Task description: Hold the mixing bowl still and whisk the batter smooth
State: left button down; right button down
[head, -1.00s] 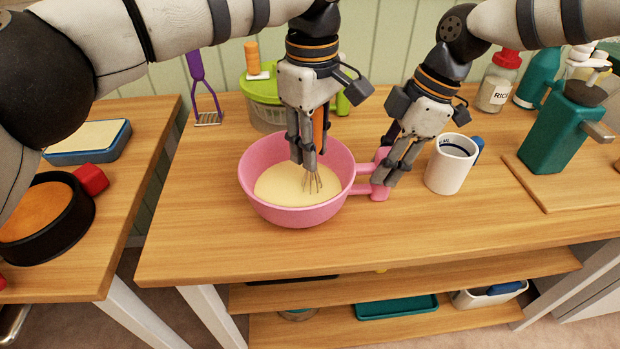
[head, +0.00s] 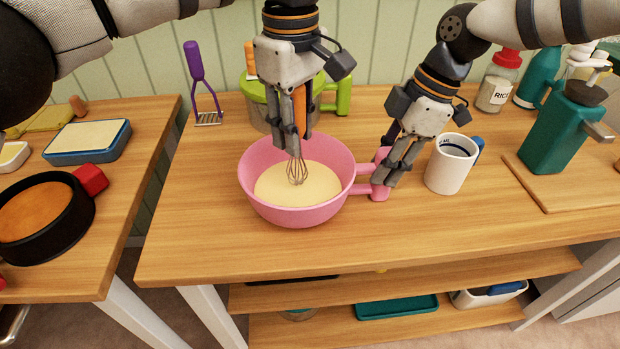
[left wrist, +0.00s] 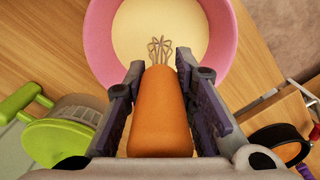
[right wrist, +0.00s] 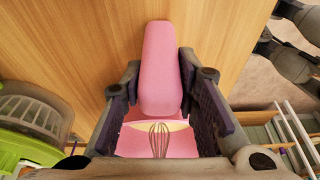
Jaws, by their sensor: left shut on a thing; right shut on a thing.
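The pink mixing bowl (head: 300,213) stands on the wooden table, with smooth-looking pale yellow batter (head: 315,186) in it. My left gripper (head: 291,148) is shut on the orange handle (left wrist: 158,112) of the whisk and holds it nearly upright over the bowl. The whisk's wire head (head: 297,172) is at the batter; how deep its tip sits is hard to tell. My right gripper (head: 383,180) is shut on the bowl's pink handle at its right side. The handle (right wrist: 160,70) shows between the fingers in the right wrist view.
A white mug (head: 449,168) stands close right of my right gripper. A green-lidded container (head: 268,100) is behind the bowl, and a purple masher (head: 203,85) leans behind left. A green press (head: 556,130) stands on a board at right. The table front is clear.

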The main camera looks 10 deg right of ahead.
pick_arm(q)
jog(key=shift+r, duration=3.5)
jog(key=s, duration=1.4)
jog(key=shift+a, duration=0.25)
pick_arm(e)
jog(key=shift+w, duration=0.1)
jog(key=shift+c, duration=0.5)
grip_release()
